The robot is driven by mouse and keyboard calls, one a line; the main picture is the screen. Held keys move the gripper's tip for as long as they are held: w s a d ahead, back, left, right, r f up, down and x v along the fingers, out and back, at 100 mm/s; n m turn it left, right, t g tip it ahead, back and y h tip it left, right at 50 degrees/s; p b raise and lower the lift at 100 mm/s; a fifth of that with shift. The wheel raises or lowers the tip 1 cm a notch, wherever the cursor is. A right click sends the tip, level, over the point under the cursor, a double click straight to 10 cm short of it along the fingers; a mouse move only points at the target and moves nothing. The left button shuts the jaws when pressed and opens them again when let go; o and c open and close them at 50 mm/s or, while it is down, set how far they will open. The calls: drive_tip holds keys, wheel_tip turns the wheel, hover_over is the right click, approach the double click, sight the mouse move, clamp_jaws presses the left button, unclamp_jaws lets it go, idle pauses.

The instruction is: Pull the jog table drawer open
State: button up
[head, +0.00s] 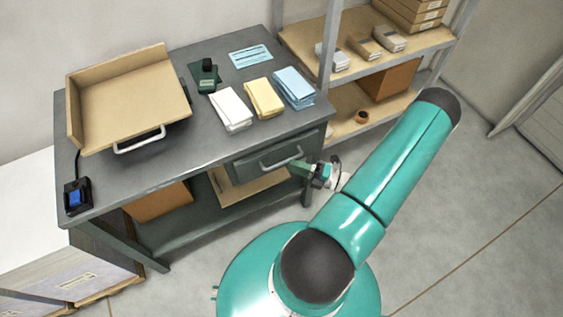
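The jog table (213,143) is a dark grey bench on the left, with a lower shelf. Its drawer (250,168) sits under the tabletop at the right end of the front. A light bar handle (281,160) runs across the drawer front. My gripper (304,171) is just right of and below the handle, with teal parts pointing left at the drawer. It appears apart from the handle. The fingertips are too small to tell whether they are open or shut.
A shelf rack (300,45) with boxes stands behind. The floor at right is clear.

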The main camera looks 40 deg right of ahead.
sight(282, 162)
drive_tip(key=x, duration=0.5)
drive_tip(key=shift+a, duration=0.1)
drive_tip(key=shift+c, duration=0.3)
clamp_jaws()
